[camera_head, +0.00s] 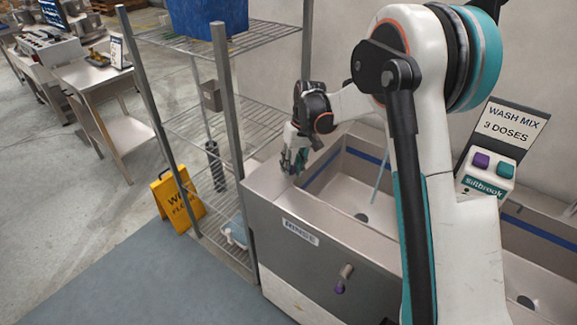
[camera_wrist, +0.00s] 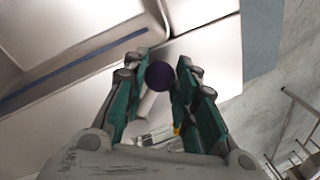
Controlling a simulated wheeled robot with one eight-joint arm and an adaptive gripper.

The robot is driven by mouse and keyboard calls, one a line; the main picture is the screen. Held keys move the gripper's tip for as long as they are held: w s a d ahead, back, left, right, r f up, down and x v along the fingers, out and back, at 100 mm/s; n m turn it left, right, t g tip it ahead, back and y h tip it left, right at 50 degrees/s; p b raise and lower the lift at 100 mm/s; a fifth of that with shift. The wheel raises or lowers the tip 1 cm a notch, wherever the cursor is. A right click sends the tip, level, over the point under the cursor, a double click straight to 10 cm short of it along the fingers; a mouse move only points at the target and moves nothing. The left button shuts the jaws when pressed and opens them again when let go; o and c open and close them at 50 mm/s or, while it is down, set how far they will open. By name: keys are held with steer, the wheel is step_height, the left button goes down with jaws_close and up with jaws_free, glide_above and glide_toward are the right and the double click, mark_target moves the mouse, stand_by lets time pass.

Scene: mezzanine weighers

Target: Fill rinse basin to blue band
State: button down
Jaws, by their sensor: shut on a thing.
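The rinse basin (camera_head: 345,195) is the left basin of a steel sink; its front bears a RINSE label (camera_head: 300,231). A blue band (camera_head: 364,156) runs along its inner wall, and shows in the wrist view (camera_wrist: 75,78). A thin pale-blue stream (camera_head: 379,178) falls into the basin. The drain and bare-looking floor show; I cannot tell the water level. My gripper (camera_head: 291,163) is at the sink's left end. In the wrist view, its teal fingers (camera_wrist: 163,62) are shut on a dark purple round knob (camera_wrist: 160,76).
A wire shelf rack (camera_head: 233,120) with a blue bin (camera_head: 208,15) stands left of the sink. A yellow wet-floor sign (camera_head: 178,199) stands beside it. A WASH MIX 3 DOSES sign (camera_head: 511,125) tops a two-button dispenser (camera_head: 487,175). Grey floor at lower left is clear.

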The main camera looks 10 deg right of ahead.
steer(key=shift+d+n, duration=0.2)
steer(key=shift+n, duration=0.1)
steer(key=c, duration=1.3)
jaws_free()
steer(key=r, duration=0.4)
steer(key=d+r, duration=0.1)
steer(key=r, duration=0.3)
steer(key=d+r, duration=0.1)
steer(key=r, duration=0.2)
steer(key=shift+w+d+r, duration=0.1)
steer(key=shift+w+r, duration=0.25)
steer(key=shift+r, duration=0.05)
